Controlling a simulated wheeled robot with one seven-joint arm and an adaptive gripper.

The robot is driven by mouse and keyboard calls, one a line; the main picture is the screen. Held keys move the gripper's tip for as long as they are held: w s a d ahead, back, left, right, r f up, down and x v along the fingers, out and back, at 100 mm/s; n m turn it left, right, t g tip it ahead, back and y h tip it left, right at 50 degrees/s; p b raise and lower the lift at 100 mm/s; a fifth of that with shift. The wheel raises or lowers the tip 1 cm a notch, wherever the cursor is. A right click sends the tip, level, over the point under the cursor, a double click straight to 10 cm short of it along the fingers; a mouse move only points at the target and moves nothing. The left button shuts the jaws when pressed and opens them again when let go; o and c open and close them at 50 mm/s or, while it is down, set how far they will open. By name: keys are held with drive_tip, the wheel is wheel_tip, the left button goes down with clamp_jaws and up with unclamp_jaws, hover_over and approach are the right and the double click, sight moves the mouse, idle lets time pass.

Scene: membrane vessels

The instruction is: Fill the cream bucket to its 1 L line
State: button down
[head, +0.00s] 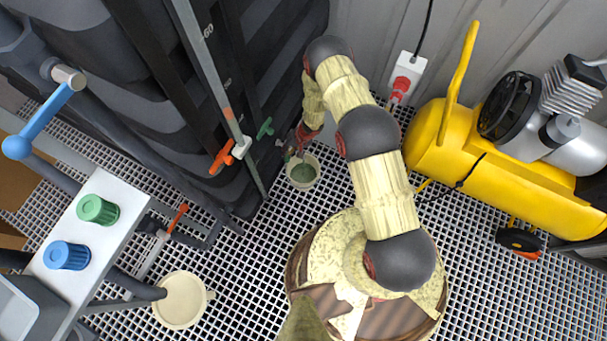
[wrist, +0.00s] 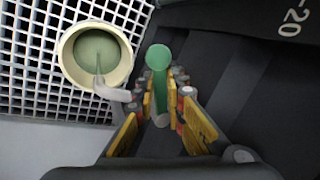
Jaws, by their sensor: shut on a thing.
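A cream bucket (head: 303,172) stands on the grating below a dark vessel, with greenish liquid inside. In the wrist view the bucket (wrist: 70,58) is at upper left, with a pale spout (wrist: 118,95) reaching over its rim. A thin pale streak runs from the spout into the liquid. My gripper (wrist: 162,95) is shut on a green tap handle (wrist: 158,57) beside the bucket. In the head view my gripper (head: 300,137) is just above the bucket and partly covers the tap. I cannot read the 1 L line.
Another cream vessel (head: 183,300) with a side handle stands on the grating at lower left. Another green handle (head: 265,127) and an orange handle (head: 222,157) are nearby. A yellow compressor (head: 500,185) fills the right. Bare grating lies between.

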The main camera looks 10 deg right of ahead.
drive_tip(key=m, duration=0.2)
drive_tip(key=a+m+t+b, duration=0.1)
drive_tip(key=m, duration=0.1)
drive_tip(key=a+m+t+h, duration=0.1)
drive_tip(key=m, duration=0.1)
drive_tip(key=shift+w+a+f, duration=0.15)
drive_tip(key=shift+w+a, duration=0.05)
drive_tip(key=shift+a, duration=0.05)
idle(0.3)
drive_tip(key=c, duration=2.1)
unclamp_jaws()
drive_tip(key=shift+w+a, duration=0.1)
drive_tip(key=shift+o, duration=1.4)
drive_tip(key=shift+w, duration=0.15)
drive_tip(key=shift+r, duration=0.25)
drive_tip(key=v, duration=1.1)
drive_tip(key=shift+s+r, duration=0.25)
drive_tip(key=shift+r, duration=0.1)
